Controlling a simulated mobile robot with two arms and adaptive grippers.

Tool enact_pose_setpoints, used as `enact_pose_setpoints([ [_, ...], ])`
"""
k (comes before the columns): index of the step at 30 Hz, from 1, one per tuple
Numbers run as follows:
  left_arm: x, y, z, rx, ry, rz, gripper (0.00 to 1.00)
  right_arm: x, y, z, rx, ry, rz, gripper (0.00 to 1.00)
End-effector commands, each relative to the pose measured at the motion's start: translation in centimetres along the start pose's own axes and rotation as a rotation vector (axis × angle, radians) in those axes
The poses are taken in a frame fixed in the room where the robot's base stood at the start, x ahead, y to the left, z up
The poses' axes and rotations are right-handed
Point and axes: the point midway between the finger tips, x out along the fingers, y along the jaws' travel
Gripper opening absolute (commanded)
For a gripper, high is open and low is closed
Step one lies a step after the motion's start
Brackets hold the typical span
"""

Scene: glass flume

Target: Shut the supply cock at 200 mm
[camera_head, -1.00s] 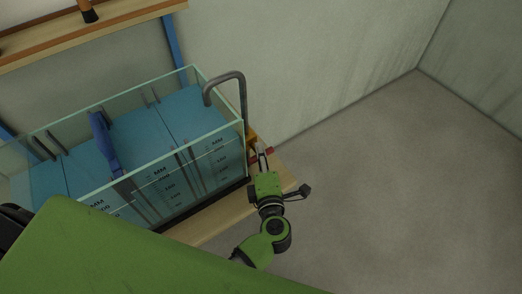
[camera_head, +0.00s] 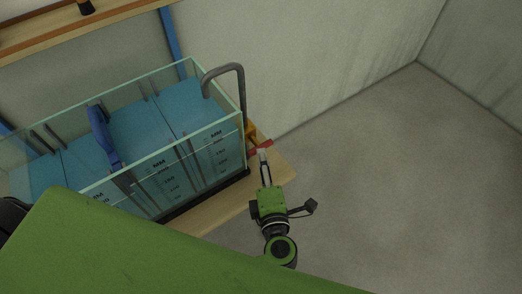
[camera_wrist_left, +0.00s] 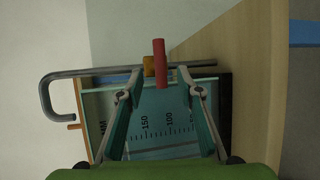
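The supply cock shows a yellow-orange body (camera_head: 251,133) and a red lever (camera_head: 267,145) at the right end of the glass flume (camera_head: 208,128), below the bent grey pipe (camera_head: 242,90). My left gripper (camera_head: 263,157) is at the red lever in the head view. In the left wrist view the red lever (camera_wrist_left: 160,63) stands between the two spread fingertips (camera_wrist_left: 160,72), with gaps on both sides. The left gripper is open. Scale marks show on the flume's wall; the water level against 200 mm cannot be read. My right gripper is not in view.
The flume stands on a wooden bench (camera_head: 274,172), whose edge lies beneath my left gripper. A blue handled piece (camera_head: 101,135) stands in the flume. A wooden shelf (camera_head: 120,10) is on the wall above. The floor (camera_head: 400,190) to the right is clear.

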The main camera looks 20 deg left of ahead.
Motion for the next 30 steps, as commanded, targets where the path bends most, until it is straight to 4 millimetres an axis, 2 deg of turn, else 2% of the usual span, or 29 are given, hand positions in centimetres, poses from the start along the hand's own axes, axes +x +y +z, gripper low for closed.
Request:
enact_pose_setpoints([
  [3, -2.5, -0.1, 0.0, 0.0, 0.0, -0.004, 0.33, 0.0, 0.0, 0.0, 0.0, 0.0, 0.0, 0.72],
  [10, -5.1, 0.0, 0.0, 0.0, 0.0, -0.001, 0.33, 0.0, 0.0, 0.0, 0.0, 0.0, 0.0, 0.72],
  [30, -5.3, -0.2, 0.1, 0.013, -0.007, 0.004, 0.33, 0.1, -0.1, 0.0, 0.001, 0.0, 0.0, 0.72],
])
